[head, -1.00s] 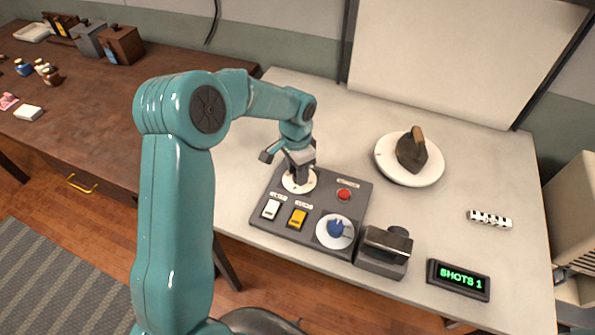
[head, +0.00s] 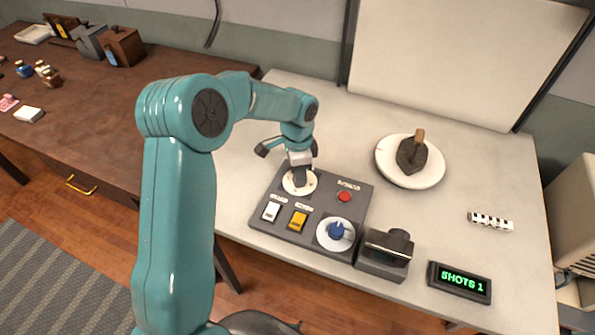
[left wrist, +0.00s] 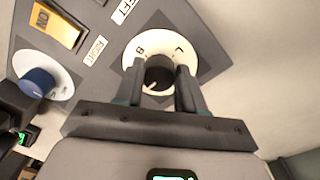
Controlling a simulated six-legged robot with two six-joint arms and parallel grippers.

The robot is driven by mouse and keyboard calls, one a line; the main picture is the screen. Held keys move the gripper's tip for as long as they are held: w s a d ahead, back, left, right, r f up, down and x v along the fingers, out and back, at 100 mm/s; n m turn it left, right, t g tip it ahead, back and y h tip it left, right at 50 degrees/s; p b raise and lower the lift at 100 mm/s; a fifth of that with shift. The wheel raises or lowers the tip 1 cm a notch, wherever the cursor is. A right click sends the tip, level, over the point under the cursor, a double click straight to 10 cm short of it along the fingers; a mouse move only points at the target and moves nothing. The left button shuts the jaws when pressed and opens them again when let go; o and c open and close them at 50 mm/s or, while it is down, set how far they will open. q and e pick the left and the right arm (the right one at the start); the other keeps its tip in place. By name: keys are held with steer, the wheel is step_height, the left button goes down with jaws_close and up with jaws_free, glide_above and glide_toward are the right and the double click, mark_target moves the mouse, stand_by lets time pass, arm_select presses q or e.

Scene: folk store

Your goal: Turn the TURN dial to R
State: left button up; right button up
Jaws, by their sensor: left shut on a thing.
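The dark knob of a dial (left wrist: 158,72) sits on a round white plate at the back left of the grey control panel. The dial's plate also shows in the head view (head: 290,187). Its plate carries an L at upper right and a letter like R at upper left in the left wrist view. A pale mark shows on the knob's lower left; I cannot tell its exact setting. My left gripper (left wrist: 160,88) is shut on the knob, one finger on each side. In the head view, the gripper (head: 300,178) hides much of the dial. My right gripper is not in view.
The panel (head: 265,236) also bears a white switch (head: 271,212), a yellow switch (head: 298,221), a red button (head: 344,196) and a blue knob (head: 337,231). A dark iron (head: 411,156) rests on a white round plate (head: 436,175). A display (head: 460,281) reads SHOTS 1.

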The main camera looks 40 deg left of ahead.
arm_select(q)
steer(key=shift+d, duration=0.1)
steer(key=o, duration=0.8)
steer(key=shift+o, duration=1.2)
steer(key=shift+w+f, duration=0.1)
steer(key=shift+w, duration=0.05)
steer(key=shift+r, duration=0.35)
step_height(320, 180, up, 16)
steer(key=shift+w+a+f+b, duration=0.15)
steer(key=shift+w+a+b, duration=0.1)
steer(key=shift+a+b, duration=0.05)
